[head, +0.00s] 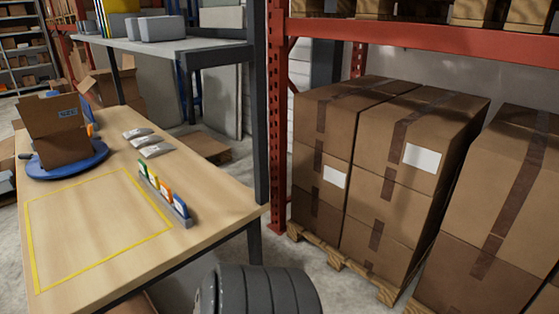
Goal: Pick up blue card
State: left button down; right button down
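The blue card (181,206) stands upright at the near right end of a narrow grey dispenser row (168,203) on the wooden table. An orange card (166,194), a yellow card (154,181) and a green card (144,169) stand in the same row, leading away to the far left. Neither of my grippers shows in the head view.
The wooden table (215,192) has a yellow-outlined rectangle (88,236), empty inside. A cardboard box (62,150) sits on a blue round stand (88,163). Pale packets (150,146) lie behind the row. A dark post (261,120) rises at the table's right edge. Stacked cartons (395,150) fill the right.

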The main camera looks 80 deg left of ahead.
aim_at(181, 208)
jog(key=u, duration=3.25)
jog(key=z, duration=3.4)
jog(key=u, duration=3.45)
